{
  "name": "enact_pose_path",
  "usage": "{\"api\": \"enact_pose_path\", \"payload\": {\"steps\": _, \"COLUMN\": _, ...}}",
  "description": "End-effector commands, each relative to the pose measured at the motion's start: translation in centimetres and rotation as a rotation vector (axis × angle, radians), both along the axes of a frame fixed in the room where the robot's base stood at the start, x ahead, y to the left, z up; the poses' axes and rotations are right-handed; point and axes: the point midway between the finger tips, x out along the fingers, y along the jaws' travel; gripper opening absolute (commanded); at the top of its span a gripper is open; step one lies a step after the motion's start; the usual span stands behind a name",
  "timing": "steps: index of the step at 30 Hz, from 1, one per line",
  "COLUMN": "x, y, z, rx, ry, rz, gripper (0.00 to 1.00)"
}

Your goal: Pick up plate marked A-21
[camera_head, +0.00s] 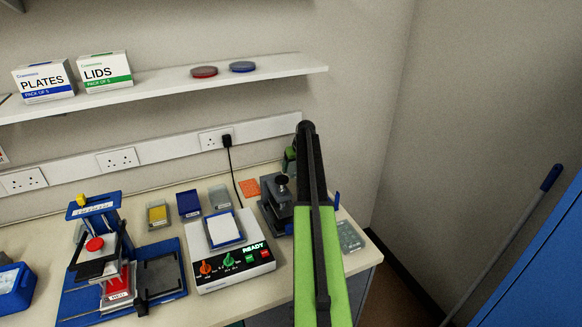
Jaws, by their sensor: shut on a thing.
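My arm (318,220) rises from the bottom edge in front of the bench's right end. My gripper is hidden behind it, so neither its jaws nor anything in them shows. No marking A-21 can be read. A pale, clear plate-like thing (351,236) lies at the bench's right end, partly covered by my arm. A white-topped plate with a blue base (223,229) sits on the white instrument (238,270) showing READY. I cannot tell which plate is A-21.
A grey device with a black knob (279,192) stands behind my arm. A blue stand (100,215) and small boxes (157,214) crowd the left. A shelf (160,88) runs above the bench. A blue cabinet (540,270) stands at right.

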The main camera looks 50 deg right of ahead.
Motion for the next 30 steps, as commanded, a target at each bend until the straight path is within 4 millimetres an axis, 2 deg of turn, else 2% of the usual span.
{"api": "enact_pose_path", "payload": {"steps": 1, "x": -0.7, "y": -0.4, "z": 0.9, "rx": 0.0, "ry": 0.0, "rz": -0.001, "gripper": 0.38}}
{"api": "enact_pose_path", "payload": {"steps": 9, "x": -4.9, "y": -3.1, "z": 4.1, "rx": 0.0, "ry": 0.001, "rz": -0.002, "gripper": 0.38}}
{"api": "enact_pose_path", "payload": {"steps": 15, "x": -7.4, "y": -4.7, "z": 5.6, "rx": 0.0, "ry": 0.0, "rz": -0.001, "gripper": 0.38}}
{"api": "enact_pose_path", "payload": {"steps": 21, "x": -8.3, "y": -5.3, "z": 5.9, "rx": 0.0, "ry": 0.0, "rz": -0.001, "gripper": 0.38}}
{"api": "enact_pose_path", "payload": {"steps": 30, "x": -8.3, "y": -5.4, "z": 5.9, "rx": 0.0, "ry": 0.0, "rz": -0.001, "gripper": 0.38}}
